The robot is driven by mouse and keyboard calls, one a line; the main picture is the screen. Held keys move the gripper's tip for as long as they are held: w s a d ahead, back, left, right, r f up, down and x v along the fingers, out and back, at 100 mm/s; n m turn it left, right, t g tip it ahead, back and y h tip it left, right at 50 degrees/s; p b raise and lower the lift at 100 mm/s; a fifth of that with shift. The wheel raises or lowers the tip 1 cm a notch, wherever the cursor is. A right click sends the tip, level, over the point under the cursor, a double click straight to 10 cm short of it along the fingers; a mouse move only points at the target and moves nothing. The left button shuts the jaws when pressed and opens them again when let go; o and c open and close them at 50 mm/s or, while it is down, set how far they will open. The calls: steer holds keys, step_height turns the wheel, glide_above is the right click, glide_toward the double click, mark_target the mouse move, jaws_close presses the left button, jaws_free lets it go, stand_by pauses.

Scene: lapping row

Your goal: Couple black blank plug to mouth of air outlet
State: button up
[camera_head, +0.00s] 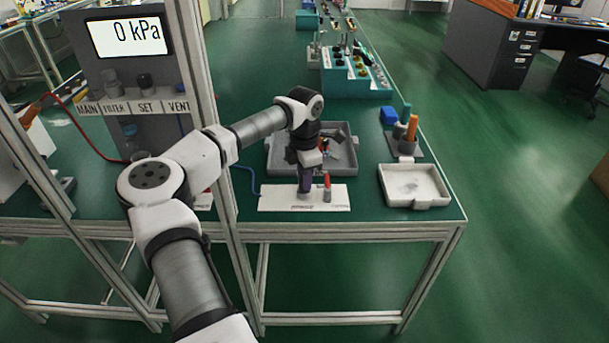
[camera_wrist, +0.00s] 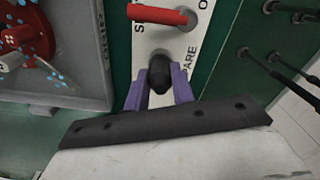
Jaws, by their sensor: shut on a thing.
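The black blank plug (camera_wrist: 160,74) is between the purple fingers of my gripper (camera_wrist: 159,91) in the wrist view. My gripper is shut on it. Just beyond the plug's tip is a round grey fitting (camera_wrist: 159,54) on the white plate marked "SPARE" (camera_wrist: 184,60), which looks like the air outlet. The plug overlaps it in the picture, and I cannot tell whether they touch. In the head view my gripper (camera_head: 304,184) points down over the white plate (camera_head: 278,198); the plug and the fitting's mouth are hidden there.
A red handle (camera_wrist: 158,14) stands close beside the fitting; it also shows in the head view (camera_head: 327,180). A grey tray of parts (camera_head: 283,168) lies behind the plate. A pale empty tray (camera_head: 413,201) and a tool holder (camera_head: 404,146) stand right. The panel display (camera_head: 130,36) reads 0 kPa.

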steer(key=shift+f, duration=0.25)
steer(key=o, duration=1.1)
step_height(320, 180, up, 14)
steer(key=shift+f+b, duration=0.1)
steer(key=shift+b, duration=0.85)
